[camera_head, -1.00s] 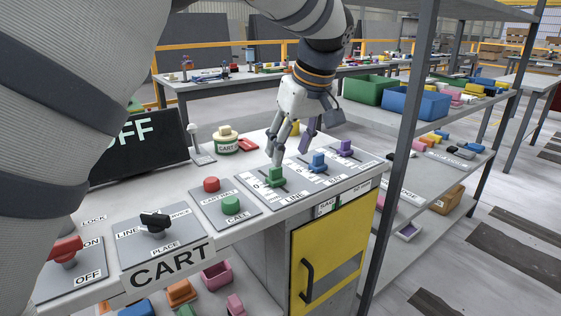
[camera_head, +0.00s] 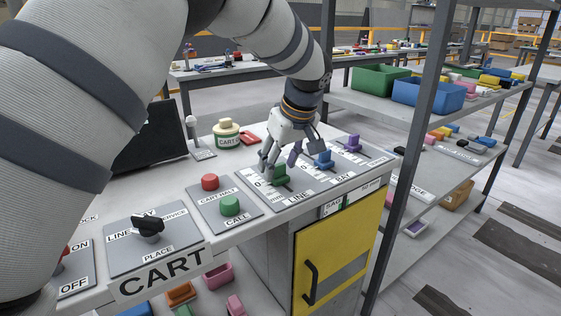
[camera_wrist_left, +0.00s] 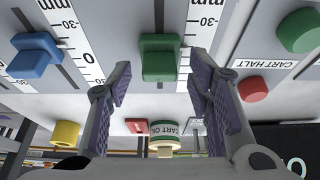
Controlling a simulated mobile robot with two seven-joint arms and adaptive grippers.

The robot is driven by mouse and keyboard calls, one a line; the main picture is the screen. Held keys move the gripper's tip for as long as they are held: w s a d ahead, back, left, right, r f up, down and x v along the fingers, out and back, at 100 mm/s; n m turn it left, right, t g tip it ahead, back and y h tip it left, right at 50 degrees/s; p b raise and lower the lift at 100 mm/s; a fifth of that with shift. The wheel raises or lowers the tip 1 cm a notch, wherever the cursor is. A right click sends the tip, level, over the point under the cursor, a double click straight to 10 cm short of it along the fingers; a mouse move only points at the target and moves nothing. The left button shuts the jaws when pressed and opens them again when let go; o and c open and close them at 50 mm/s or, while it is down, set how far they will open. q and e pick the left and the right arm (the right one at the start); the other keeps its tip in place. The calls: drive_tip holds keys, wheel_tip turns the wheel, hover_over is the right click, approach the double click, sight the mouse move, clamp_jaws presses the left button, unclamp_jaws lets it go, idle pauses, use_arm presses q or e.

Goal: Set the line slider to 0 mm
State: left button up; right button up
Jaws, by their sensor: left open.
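The line slider has a green handle (camera_head: 281,174) on the grey panel marked LINE, beside a white mm scale (camera_head: 262,183). In the left wrist view the green handle (camera_wrist_left: 158,58) stands upright in its slot, beyond and between my fingertips. My left gripper (camera_head: 278,162) is open over the far end of the panel, one finger on each side of the handle. In the left wrist view the open left gripper (camera_wrist_left: 158,84) shows gaps to the handle on both sides. The handle's exact reading is hidden by a finger. My right gripper is not in view.
A blue slider (camera_head: 324,160) and a purple slider (camera_head: 352,143) stand to the right. A red button (camera_head: 210,182) and green button (camera_head: 230,205) are at left. A round CART tin (camera_head: 227,135) stands behind. A shelf post (camera_head: 405,150) rises at right.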

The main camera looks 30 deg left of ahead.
use_arm(q)
drive_tip(key=shift+c, duration=0.6)
clamp_jaws()
drive_tip(key=shift+w+a, duration=0.3)
drive_tip(key=shift+a, duration=0.4)
drive_tip(key=shift+o, duration=0.6)
unclamp_jaws()
drive_tip(key=v, duration=1.2)
